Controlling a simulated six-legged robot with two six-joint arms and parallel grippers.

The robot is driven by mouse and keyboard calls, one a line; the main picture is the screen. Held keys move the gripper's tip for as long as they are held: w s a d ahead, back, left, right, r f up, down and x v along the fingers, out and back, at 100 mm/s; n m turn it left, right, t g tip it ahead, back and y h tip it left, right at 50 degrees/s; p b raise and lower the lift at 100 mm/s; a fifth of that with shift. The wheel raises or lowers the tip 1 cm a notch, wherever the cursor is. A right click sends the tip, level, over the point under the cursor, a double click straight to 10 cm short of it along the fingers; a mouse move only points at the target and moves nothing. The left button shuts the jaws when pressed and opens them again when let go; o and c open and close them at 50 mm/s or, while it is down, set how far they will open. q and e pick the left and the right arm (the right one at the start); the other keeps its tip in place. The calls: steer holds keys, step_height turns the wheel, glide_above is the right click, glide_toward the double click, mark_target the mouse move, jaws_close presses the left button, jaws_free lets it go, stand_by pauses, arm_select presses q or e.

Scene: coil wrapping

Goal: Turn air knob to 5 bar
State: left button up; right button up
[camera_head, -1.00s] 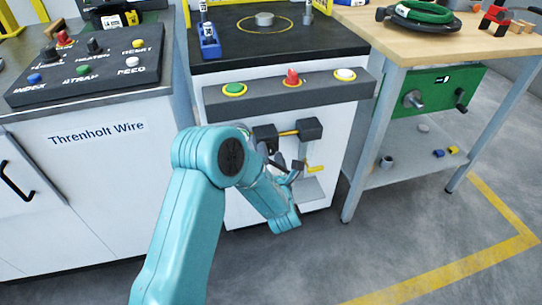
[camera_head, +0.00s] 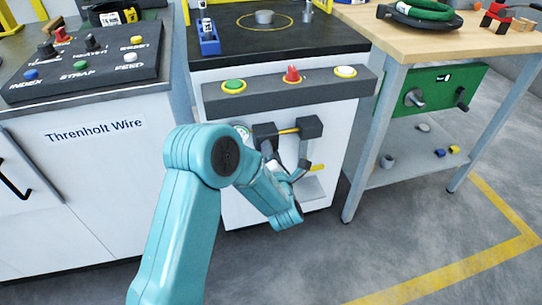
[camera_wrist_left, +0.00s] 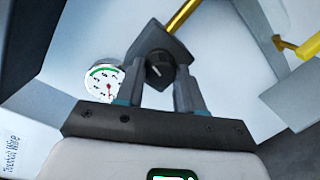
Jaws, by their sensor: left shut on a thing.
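The air knob (camera_wrist_left: 158,66) is a dark knob on a grey block at the end of a yellow rod. My left gripper (camera_wrist_left: 159,72) is shut on it, with one finger on each side in the left wrist view. A round white gauge (camera_wrist_left: 102,82) with a green arc and a red needle sits left of the knob; its numbers are too small to read surely. In the head view my left gripper (camera_head: 287,158) is at the white cabinet front, below the button bar. My teal arm partly covers the gauge there, and I cannot make out the knob.
A button bar (camera_head: 288,92) with green, red and white buttons juts out above the gripper. A yellow handle (camera_wrist_left: 308,46) is at the right in the wrist view. A wooden workbench (camera_head: 455,40) stands to the right, and the control cabinet (camera_head: 90,190) to the left.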

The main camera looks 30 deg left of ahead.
arm_select(q)
steer(key=shift+w+d+f+m+g+y+p, duration=0.1)
steer(key=shift+m+g+y+p, duration=0.45)
steer(key=shift+m, duration=3)
steer(key=shift+d+r+m+g+y+p, duration=0.1)
steer(key=shift+m+g+p, duration=0.5)
steer(key=shift+m, duration=2.9)
steer(key=shift+w+f+m+g+y+p, duration=0.2)
steer(key=shift+m+p, duration=0.7)
steer(key=shift+m, duration=2.65)
steer(key=shift+s, duration=0.15)
steer(key=o, duration=1)
steer(key=shift+r, duration=0.1)
steer(key=shift+o, duration=0.2)
